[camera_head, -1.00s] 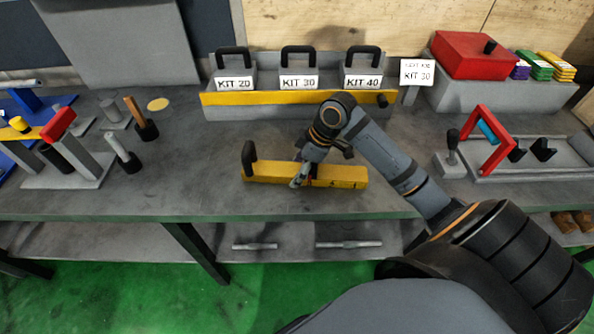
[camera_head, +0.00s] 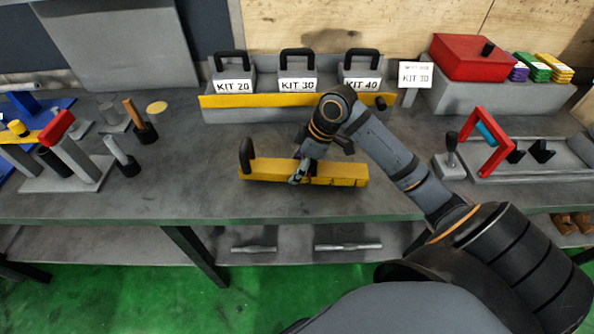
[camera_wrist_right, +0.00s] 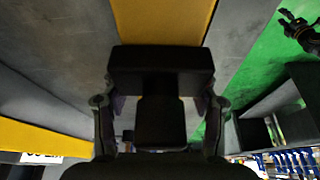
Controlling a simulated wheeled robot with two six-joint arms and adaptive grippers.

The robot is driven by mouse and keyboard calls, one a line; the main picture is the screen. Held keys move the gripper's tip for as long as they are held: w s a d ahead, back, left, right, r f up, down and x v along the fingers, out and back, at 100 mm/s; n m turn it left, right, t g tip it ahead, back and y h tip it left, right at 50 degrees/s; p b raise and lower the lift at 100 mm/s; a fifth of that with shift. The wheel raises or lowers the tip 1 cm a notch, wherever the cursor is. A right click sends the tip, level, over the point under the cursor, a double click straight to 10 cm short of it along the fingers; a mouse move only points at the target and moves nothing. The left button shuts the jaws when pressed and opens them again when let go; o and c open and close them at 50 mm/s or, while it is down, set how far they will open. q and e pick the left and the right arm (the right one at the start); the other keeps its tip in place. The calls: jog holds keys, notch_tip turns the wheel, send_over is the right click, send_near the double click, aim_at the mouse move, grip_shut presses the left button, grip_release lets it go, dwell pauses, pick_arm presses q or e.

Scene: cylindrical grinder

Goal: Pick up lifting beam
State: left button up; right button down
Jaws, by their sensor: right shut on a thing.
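The lifting beam is a long yellow bar (camera_head: 340,172) with a black upright handle (camera_head: 246,156) at its left end, near the front of the grey bench. My right gripper (camera_head: 302,172) is at the middle of the beam, pointing down, and is shut on it. In the right wrist view a black block (camera_wrist_right: 160,70) sits between the fingers, with the yellow beam (camera_wrist_right: 163,20) beyond it. The fingers hide part of the grip. A dark claw shape, seemingly my left gripper (camera_wrist_right: 302,32), shows small at the wrist view's upper right; its opening is unclear.
Behind the beam is a grey rack with a yellow front rail (camera_head: 300,100), holding KIT 20, KIT 30 and KIT 40 blocks. A red frame (camera_head: 488,140) stands at right. Handled tools (camera_head: 124,158) stand at left. Bench between tools and beam is clear.

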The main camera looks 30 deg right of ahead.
jog(key=s+a+r+p, duration=0.5)
jog(key=s+r+p, duration=0.6)
jog(key=p, duration=0.6)
jog(key=shift+s+a, duration=0.15)
jog(key=shift+s, duration=0.85)
